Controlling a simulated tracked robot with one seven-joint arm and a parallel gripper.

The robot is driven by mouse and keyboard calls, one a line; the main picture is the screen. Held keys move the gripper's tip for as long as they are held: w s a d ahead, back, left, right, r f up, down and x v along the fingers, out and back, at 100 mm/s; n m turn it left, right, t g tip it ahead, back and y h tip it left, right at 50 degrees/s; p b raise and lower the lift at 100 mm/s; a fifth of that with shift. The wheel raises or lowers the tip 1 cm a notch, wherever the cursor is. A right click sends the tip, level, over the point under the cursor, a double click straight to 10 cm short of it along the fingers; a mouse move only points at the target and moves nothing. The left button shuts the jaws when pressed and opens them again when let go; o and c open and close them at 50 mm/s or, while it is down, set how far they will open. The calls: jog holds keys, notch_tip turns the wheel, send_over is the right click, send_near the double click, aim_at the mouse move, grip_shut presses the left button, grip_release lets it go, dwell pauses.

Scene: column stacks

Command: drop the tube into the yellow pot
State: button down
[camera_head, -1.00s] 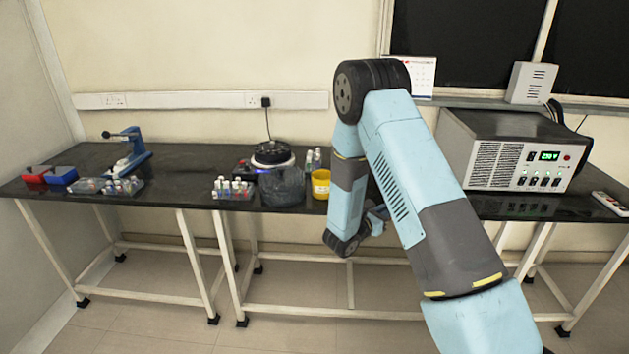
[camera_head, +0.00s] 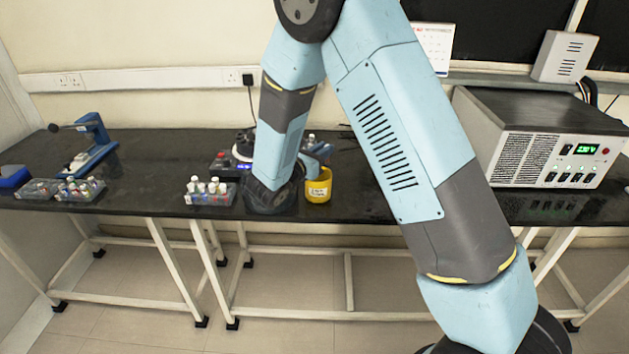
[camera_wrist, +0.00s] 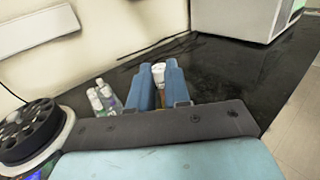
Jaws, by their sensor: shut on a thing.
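The yellow pot (camera_head: 318,188) stands on the dark bench top with a white label on its front, just right of my forearm in the head view. My gripper (camera_wrist: 159,70) is shut on a white-capped tube (camera_wrist: 158,75), which shows between its two blue fingers in the wrist view. In the head view, part of my blue gripper shows just above and behind the pot's rim, and my arm covers the rest. The tube does not show clearly there. The pot is not visible in the wrist view.
A rack of capped tubes (camera_head: 209,190) stands left of the pot. Two bottles (camera_wrist: 103,96) stand near the black round rotor device (camera_wrist: 28,128). A large power unit (camera_head: 540,150) is at the right. The bench right of the pot is clear.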

jog(key=shift+s+a+f, duration=0.1)
jog(key=shift+a+f, duration=0.1)
jog(key=shift+f, duration=1.3)
jog(key=shift+a+f, duration=0.2)
jog(key=shift+f, duration=1.25)
jog(key=c, duration=1)
grip_release()
jog(key=shift+s, duration=0.1)
jog(key=v, duration=1.3)
jog(key=shift+s, duration=0.3)
jog(key=shift+a, duration=0.1)
